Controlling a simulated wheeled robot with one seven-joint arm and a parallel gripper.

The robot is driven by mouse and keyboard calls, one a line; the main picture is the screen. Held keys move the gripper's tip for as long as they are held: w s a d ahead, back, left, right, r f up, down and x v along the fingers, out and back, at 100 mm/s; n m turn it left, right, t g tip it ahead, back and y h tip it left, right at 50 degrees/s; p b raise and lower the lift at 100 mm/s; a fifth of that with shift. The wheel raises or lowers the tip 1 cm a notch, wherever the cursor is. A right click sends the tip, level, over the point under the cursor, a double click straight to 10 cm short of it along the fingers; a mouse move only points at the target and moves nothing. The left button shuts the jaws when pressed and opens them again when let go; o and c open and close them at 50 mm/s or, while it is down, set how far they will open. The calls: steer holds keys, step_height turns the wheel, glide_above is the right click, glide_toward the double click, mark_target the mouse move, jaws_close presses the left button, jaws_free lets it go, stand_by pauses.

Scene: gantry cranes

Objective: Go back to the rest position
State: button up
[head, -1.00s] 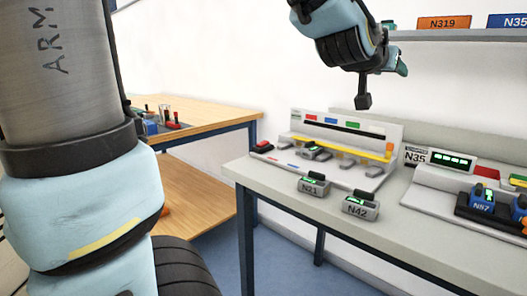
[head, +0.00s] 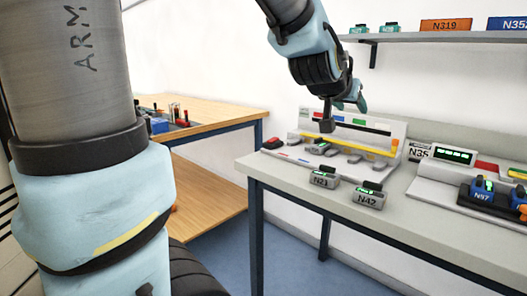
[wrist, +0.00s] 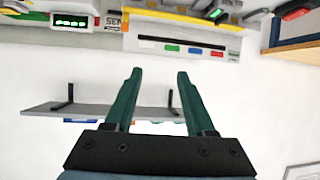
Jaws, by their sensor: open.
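My gripper (head: 345,100) is in the upper middle of the head view, in the air above the back of the grey bench and in front of the wall. In the wrist view, its two green fingers (wrist: 158,88) stand apart with nothing between them. The wrist view appears upside down, with the wall shelf (wrist: 100,108) beyond the fingers and the bench equipment along the top edge. No rest position is marked in the frames.
The grey bench (head: 300,190) bears a white slotted station (head: 385,128) and grey modules N21 (head: 323,180) and N42 (head: 368,199). Blue module N57 (head: 482,196) sits at right. A wall shelf (head: 450,36) hangs above. A wooden table (head: 215,114) stands at left, with floor between.

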steer(key=a+f+n+g+y, duration=0.3)
steer(key=a+f+y, duration=0.1)
steer(key=a+f, duration=0.85)
steer(key=s+a+f+n+g+y, duration=0.2)
steer(key=s+a+f, duration=0.25)
steer(key=a, duration=0.25)
steer(key=s+a+f+n+g+y, duration=0.1)
steer(key=s+a+f+g, duration=0.3)
steer(key=a, duration=0.4)
step_height(320, 180, down, 12)
steer(key=s+d+b, duration=0.1)
steer(key=b, duration=0.9)
step_height(320, 180, up, 20)
steer(key=p, duration=2)
steer(key=shift+s, duration=0.25)
